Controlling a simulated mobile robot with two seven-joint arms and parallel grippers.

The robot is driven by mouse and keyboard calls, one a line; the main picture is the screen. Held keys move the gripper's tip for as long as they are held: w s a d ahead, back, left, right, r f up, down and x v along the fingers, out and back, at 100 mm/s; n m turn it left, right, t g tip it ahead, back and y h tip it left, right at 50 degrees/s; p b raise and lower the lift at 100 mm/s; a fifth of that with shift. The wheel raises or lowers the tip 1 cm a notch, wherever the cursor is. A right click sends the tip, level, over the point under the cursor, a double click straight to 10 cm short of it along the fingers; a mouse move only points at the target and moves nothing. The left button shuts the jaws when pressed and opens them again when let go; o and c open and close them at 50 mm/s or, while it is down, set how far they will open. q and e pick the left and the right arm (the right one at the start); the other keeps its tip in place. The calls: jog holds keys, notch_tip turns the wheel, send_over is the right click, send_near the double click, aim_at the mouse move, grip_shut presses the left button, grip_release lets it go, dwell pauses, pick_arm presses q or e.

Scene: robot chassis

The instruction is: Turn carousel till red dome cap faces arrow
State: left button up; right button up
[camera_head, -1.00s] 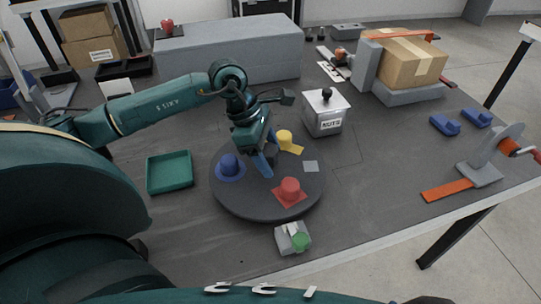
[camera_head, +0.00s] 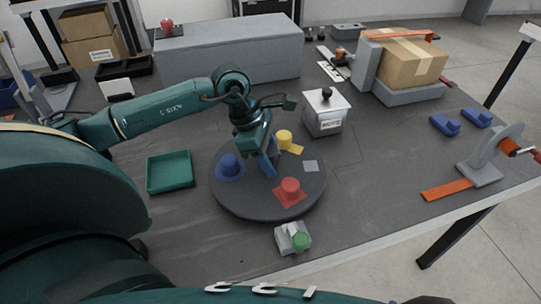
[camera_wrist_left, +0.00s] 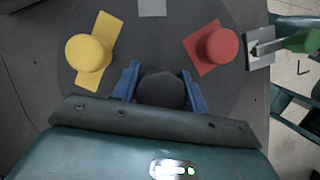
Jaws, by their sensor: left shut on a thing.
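The carousel (camera_head: 240,207) is a dark round disc with domed caps on coloured patches. The red dome cap (camera_head: 290,187) is on its front right; the yellow one (camera_head: 284,137) is at the back and the blue one (camera_head: 230,165) at the left. My left gripper (camera_head: 267,163) points down at the middle, its blue fingers shut on the dark centre knob (camera_wrist_left: 162,90). The arrow block (camera_head: 288,240), with a green knob, stands off the front edge. In the wrist view its arrow (camera_wrist_left: 258,48) points towards the disc; the red cap (camera_wrist_left: 217,46) is near it, slightly off the line from the centre.
A green tray (camera_head: 170,172) lies left of the carousel. A nuts box (camera_head: 326,114) stands behind it. A reel stand with an orange strip (camera_head: 447,189) and blue blocks (camera_head: 445,125) are at the right. The table right of the carousel is fairly clear.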

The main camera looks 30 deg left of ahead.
pick_arm(q)
jog(key=c, duration=0.3)
jog(key=shift+f+m+g+b, duration=0.2)
jog(key=shift+m+g+b, duration=0.1)
jog(key=shift+m+b, duration=0.75)
jog(key=shift+m, duration=0.15)
jog(key=shift+r+m+g, duration=0.2)
jog(key=shift+m+g, duration=0.1)
jog(key=shift+m, duration=0.2)
jog(key=o, duration=1.3)
jog(key=shift+s, duration=0.1)
pick_arm(e)
jog(key=shift+s+d+r+t, duration=0.1)
jog(key=shift+s+d+t, duration=0.1)
jog(key=shift+d+t, duration=0.25)
pick_arm(q)
jog(key=v, duration=1.3)
jog(key=shift+a, duration=0.2)
pick_arm(e)
jog(key=shift+a, duration=0.15)
